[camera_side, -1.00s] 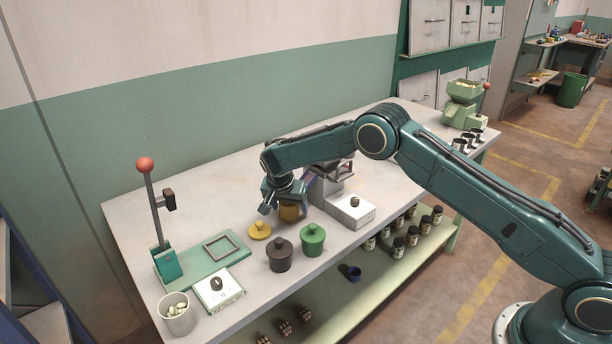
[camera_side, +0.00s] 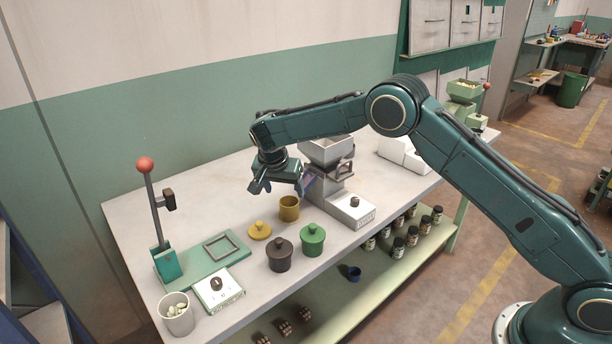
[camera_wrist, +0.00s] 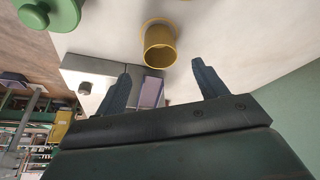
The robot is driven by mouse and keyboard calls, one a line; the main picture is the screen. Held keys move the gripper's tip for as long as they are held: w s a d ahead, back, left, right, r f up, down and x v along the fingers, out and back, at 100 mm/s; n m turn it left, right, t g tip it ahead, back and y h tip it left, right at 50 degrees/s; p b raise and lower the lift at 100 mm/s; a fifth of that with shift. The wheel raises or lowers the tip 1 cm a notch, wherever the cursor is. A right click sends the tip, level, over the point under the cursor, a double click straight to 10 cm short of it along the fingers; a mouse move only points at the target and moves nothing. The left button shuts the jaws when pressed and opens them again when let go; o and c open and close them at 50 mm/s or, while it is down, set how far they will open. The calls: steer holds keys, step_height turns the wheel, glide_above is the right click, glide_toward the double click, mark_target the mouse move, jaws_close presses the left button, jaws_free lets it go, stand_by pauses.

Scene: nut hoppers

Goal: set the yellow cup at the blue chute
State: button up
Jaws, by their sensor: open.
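The yellow cup (camera_side: 289,209) stands upright and open-topped on the bench, just in front of the grey hopper (camera_side: 327,153). The blue-violet chute (camera_side: 309,184) slopes from the hopper toward the cup; whether its lip is over the cup I cannot tell. My gripper (camera_side: 274,189) is open and empty, above and slightly left of the cup in the side view. In the wrist view, the cup (camera_wrist: 160,45) lies beyond my fingertips (camera_wrist: 161,73), apart from them, and the chute (camera_wrist: 151,92) shows between the fingers.
A yellow lid (camera_side: 260,231), a dark lidded pot (camera_side: 280,256) and a green lidded pot (camera_side: 313,241) stand near the cup. A red-knobbed lever (camera_side: 149,195) rises at left.

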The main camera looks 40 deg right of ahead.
steer(key=shift+v, duration=1.75)
steer(key=s+d+r+n+t+y, duration=0.1)
steer(key=s+d+r+n, duration=0.2)
steer(key=s+r, duration=0.65)
steer(key=s+d+r+n+y, duration=0.1)
steer(key=s+d+r+n, duration=0.15)
steer(key=s+r, duration=0.7)
steer(key=s+n+t+y, duration=0.2)
steer(key=s+n, duration=0.3)
steer(key=s, duration=1.9)
steer(key=shift+s+d+f+n, duration=0.15)
steer(key=shift+s+d+n, duration=0.2)
steer(key=shift+s+d, duration=0.1)
steer(key=shift+w, duration=0.1)
